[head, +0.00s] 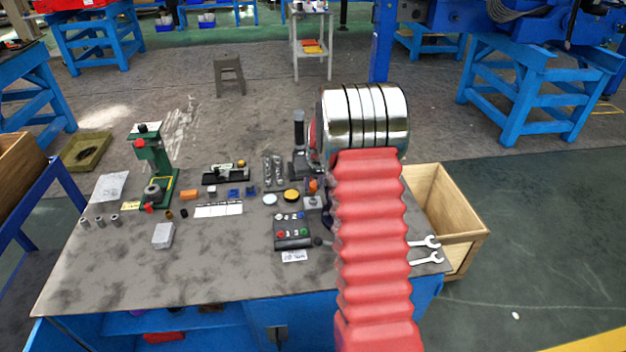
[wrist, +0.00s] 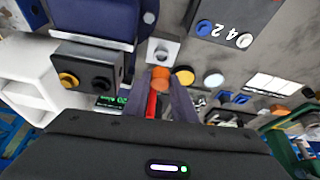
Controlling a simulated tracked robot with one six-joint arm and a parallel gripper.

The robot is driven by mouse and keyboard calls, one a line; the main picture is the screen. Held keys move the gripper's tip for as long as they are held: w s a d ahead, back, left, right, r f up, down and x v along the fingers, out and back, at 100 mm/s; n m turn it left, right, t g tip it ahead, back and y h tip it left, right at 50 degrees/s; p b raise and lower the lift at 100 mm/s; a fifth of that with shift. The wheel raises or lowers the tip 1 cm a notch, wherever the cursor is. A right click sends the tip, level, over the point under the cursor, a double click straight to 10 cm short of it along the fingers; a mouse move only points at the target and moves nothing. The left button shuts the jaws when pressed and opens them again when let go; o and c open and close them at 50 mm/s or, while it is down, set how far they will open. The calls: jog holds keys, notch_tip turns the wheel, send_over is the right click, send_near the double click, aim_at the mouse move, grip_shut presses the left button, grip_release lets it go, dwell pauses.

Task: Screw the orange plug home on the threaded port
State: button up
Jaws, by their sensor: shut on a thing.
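The orange plug (head: 314,186) is held between the fingertips of my gripper (wrist: 159,78). In the wrist view the plug (wrist: 160,73) shows at the tips, its sides partly covered by the dark fingers. The light grey block with the threaded port (head: 312,203) stands on the bench just beneath the plug in the head view. In the wrist view the block (wrist: 168,47) lies just beyond the plug, and its round darker port shows past the plug's edge. I cannot tell whether plug and port touch. In the head view my arm covers most of the gripper.
A black button box (head: 292,232) stands in front of the block. A yellow-black disc (head: 291,196) and a pale disc (head: 269,199) lie to its left. A green press (head: 154,165) stands at the bench's left. Two wrenches (head: 428,250) lie at the right edge, beside a wooden crate (head: 465,238).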

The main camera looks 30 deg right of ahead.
aim_at(314, 190)
jog(key=shift+f, duration=1.2)
jog(key=shift+f, duration=0.75)
dwell(0.6)
jog(key=o, duration=1)
jog(key=shift+v, duration=2.45)
jog(key=shift+s+r, duration=0.1)
